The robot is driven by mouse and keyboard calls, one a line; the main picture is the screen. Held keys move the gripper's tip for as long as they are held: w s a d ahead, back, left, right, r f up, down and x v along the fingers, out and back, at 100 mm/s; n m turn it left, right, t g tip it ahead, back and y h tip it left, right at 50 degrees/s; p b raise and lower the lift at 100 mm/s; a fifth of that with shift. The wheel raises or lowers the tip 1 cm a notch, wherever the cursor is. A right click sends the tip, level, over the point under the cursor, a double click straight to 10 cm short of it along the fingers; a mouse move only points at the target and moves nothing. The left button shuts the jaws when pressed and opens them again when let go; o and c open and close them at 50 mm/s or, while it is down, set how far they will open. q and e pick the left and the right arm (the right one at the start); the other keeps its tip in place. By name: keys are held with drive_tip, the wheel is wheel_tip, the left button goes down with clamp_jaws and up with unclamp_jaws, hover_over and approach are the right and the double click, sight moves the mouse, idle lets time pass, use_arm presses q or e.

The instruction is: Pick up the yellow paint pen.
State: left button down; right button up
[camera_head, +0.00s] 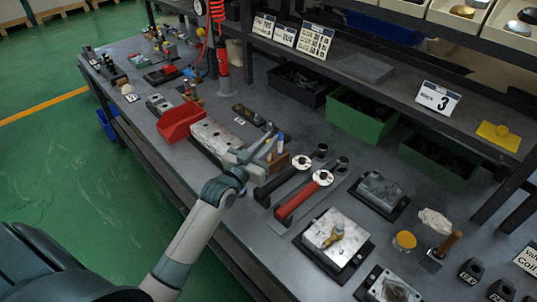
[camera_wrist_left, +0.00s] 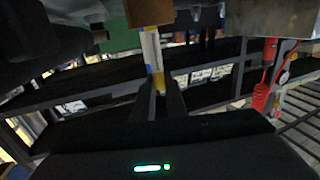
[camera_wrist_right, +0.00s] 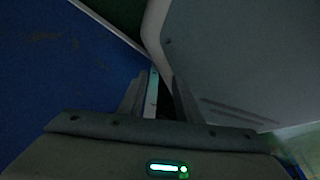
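The yellow paint pen (camera_wrist_left: 152,52) has a pale body and a yellow end. In the left wrist view it runs down from a brown wooden block, and its yellow end lies between my fingertips. My left gripper (camera_wrist_left: 161,80) looks shut on that end. In the head view my left gripper (camera_head: 258,150) is at the pen, beside the wooden block (camera_head: 279,162). A blue-topped pen (camera_head: 281,142) stands close to its right. My fingers partly hide the yellow pen in the head view. My right gripper (camera_wrist_right: 158,78) is open and empty, and it is outside the head view.
A red bin (camera_head: 181,121) and a metal valve block (camera_head: 215,137) lie left of my left gripper. Black-handled and red-handled tools (camera_head: 302,197) lie to its right. Black and green bins (camera_head: 358,118) stand behind, under the shelf.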

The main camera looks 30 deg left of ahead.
use_arm(q)
drive_tip(key=shift+r, duration=0.2)
